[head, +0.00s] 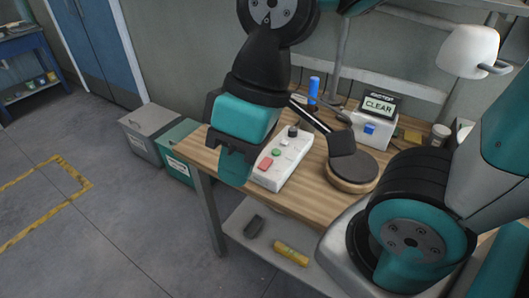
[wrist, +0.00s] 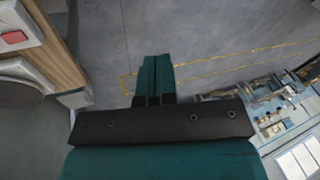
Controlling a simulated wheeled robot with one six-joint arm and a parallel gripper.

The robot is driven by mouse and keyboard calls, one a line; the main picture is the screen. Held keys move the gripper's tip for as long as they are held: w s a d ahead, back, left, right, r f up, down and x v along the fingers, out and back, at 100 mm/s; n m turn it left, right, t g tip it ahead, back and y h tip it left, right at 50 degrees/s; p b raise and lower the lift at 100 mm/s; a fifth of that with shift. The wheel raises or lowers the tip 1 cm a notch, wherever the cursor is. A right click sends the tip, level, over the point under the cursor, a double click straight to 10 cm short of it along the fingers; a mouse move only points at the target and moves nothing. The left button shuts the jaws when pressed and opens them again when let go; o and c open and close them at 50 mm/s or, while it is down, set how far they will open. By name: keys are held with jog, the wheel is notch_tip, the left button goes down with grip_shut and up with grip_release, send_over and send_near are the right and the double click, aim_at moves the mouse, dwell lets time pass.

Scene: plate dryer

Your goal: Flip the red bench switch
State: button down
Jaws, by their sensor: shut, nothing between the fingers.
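The red bench switch (head: 264,163) is a red rocker on the near end of a white control box (head: 279,172) on the wooden bench. It also shows at the upper left edge of the wrist view (wrist: 14,37). My gripper (head: 236,168) is shut and empty, just left of the box and close to the switch in the head view. In the wrist view the teal fingers (wrist: 157,76) are together and point over the floor, apart from the switch. I cannot tell which way the rocker is tipped.
The box also carries a green button (head: 276,152) and a black knob (head: 292,131). A round wood-and-black stand (head: 351,178) is to its right. A display reading CLEAR (head: 379,105) and a blue cylinder (head: 314,87) are behind.

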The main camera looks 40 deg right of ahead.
jog(key=w+d+f+m+h+b, duration=0.1)
jog(key=w+d+f+b, duration=0.15)
jog(key=w, duration=0.35)
jog(key=w+d+f+h+b, duration=0.1)
jog(key=w+d+f, duration=0.25)
jog(key=w, duration=0.25)
jog(key=m+h+b, duration=0.2)
jog(key=h, duration=0.2)
send_over(267, 159)
jog(key=a, duration=0.2)
notch_tip(267, 159, down, 7)
jog(key=shift+s+t, duration=0.3)
jog(key=shift+s, duration=0.1)
jog(key=shift+f, duration=0.1)
jog(key=f, duration=0.4)
jog(key=d+f+p, duration=0.1)
jog(key=f, duration=0.8)
jog(key=shift+w+d+f+p, duration=0.3)
jog(key=shift+f+p, duration=0.05)
jog(key=shift+a+f, duration=0.1)
jog(key=shift+d+f+y, duration=0.1)
jog(key=shift+d+y, duration=0.2)
jog(key=shift+a, duration=0.15)
